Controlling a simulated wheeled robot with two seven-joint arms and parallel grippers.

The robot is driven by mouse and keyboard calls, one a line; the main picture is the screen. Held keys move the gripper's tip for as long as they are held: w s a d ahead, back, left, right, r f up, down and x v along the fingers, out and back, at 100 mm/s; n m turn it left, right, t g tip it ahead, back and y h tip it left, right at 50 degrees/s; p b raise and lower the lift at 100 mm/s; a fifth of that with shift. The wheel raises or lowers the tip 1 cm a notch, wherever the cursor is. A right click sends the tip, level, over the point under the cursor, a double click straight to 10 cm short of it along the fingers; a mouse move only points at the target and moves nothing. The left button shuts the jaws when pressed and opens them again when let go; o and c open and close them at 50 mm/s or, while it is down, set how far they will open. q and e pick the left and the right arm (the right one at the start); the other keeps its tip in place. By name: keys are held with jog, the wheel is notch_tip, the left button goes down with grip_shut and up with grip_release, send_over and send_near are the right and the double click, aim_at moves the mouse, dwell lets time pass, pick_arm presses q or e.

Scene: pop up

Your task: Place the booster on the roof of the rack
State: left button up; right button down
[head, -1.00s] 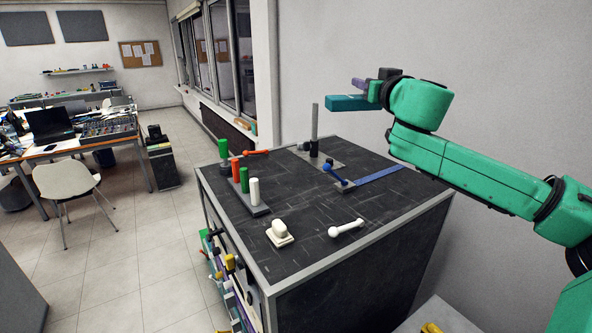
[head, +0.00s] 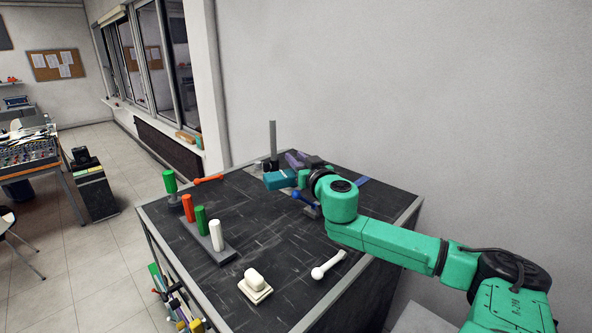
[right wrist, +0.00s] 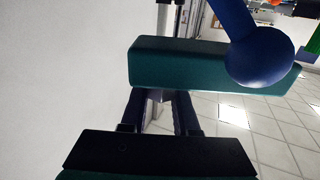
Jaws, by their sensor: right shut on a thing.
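The booster, which I take to be the teal block (head: 280,180), is at my right gripper (head: 297,169). The gripper is shut on it above the back part of the black rack roof (head: 285,235). In the right wrist view the booster (right wrist: 195,65) lies across the two dark fingers (right wrist: 155,112); the exact contact is hidden. I cannot tell how high it is above the roof. A blue ball-ended lever (head: 298,194) is close to it and overlaps it in the right wrist view (right wrist: 258,60). My left gripper is not in view.
On the roof are a tall grey post (head: 273,140), a red lever (head: 208,179), a green peg (head: 170,181), a row of coloured pegs (head: 201,220), a white knob (head: 255,283) and a white lever (head: 328,265). A blue strip (head: 362,182) shows at the back right. A wall stands behind.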

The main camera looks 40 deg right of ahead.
notch_tip(320, 180, down, 3)
jog(key=shift+s+p, duration=0.1)
jog(key=shift+p, duration=0.2)
jog(key=shift+s+f, duration=0.1)
jog(key=shift+s, duration=0.25)
jog(key=shift+f+b, duration=0.3)
jog(key=shift+b, duration=0.05)
jog(key=shift+f+b, duration=0.3)
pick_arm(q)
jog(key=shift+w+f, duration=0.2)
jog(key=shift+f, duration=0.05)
pick_arm(e)
jog(key=c, duration=0.7)
grip_release()
jog(key=shift+a+f, duration=0.1)
jog(key=shift+o, duration=0.2)
